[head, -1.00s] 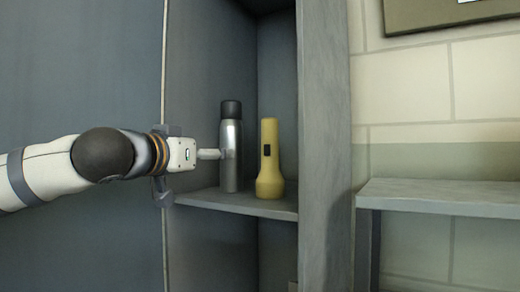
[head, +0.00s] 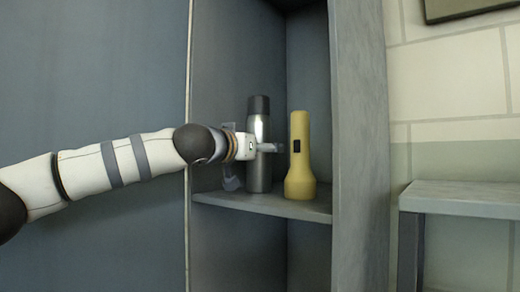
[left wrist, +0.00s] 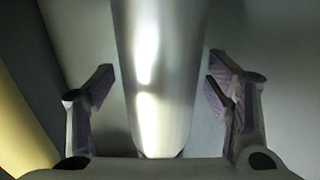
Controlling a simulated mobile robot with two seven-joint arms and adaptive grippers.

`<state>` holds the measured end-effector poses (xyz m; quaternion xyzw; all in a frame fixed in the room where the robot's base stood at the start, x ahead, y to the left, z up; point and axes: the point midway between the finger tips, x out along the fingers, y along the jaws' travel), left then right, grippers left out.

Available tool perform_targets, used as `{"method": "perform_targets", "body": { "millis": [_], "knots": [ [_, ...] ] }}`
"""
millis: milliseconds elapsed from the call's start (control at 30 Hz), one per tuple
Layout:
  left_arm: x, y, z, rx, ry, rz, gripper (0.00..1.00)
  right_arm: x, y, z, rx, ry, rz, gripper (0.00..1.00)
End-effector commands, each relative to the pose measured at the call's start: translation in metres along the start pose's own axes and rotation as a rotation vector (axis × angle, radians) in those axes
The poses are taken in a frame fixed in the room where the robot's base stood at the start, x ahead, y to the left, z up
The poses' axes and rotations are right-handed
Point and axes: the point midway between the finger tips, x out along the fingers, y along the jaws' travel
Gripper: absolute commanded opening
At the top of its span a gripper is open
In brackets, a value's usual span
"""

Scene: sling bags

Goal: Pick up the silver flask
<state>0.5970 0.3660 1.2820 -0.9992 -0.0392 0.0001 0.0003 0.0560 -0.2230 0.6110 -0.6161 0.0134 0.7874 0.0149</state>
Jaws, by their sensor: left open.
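The silver flask (head: 258,172), with a dark cap, stands upright on the cabinet shelf in the head view. My left gripper (head: 268,148) reaches into the cabinet at the flask, in front of its middle, and hides part of it. In the left wrist view the flask (left wrist: 158,75) fills the middle, between the two spread fingers of the left gripper (left wrist: 160,95). A gap shows between each finger and the flask. My right gripper is not in view.
A yellow flashlight (head: 300,165) stands on the same shelf (head: 285,207), close to the right of the flask. The cabinet's side wall (head: 358,150) rises to its right. A grey bench (head: 460,198) stands further right.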

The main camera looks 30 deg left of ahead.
Motion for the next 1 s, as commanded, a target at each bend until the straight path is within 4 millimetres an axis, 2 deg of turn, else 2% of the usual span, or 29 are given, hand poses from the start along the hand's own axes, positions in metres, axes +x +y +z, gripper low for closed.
{"method": "perform_targets", "body": {
  "millis": [33,300,567,667,833,933,1000],
  "knots": [
    [-0.001,0.000,-0.001,0.000,0.001,0.000,0.66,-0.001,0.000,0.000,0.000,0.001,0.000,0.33],
    [-0.001,0.000,-0.001,0.000,0.001,0.000,0.05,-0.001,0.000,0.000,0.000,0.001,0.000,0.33],
    [-0.002,0.000,-0.006,0.001,0.004,0.000,0.04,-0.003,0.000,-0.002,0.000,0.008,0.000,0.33],
    [-0.004,0.000,-0.023,0.001,0.012,0.000,0.04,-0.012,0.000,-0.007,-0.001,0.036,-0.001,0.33],
    [-0.012,-0.001,-0.076,0.000,0.031,-0.003,0.04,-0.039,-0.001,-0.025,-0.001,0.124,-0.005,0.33],
    [-0.009,-0.001,-0.094,-0.001,0.024,-0.003,0.04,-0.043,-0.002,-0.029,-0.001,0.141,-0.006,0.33],
    [-0.003,-0.001,-0.095,-0.001,0.011,-0.004,0.04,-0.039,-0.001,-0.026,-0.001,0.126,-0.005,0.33]
  ]
}}
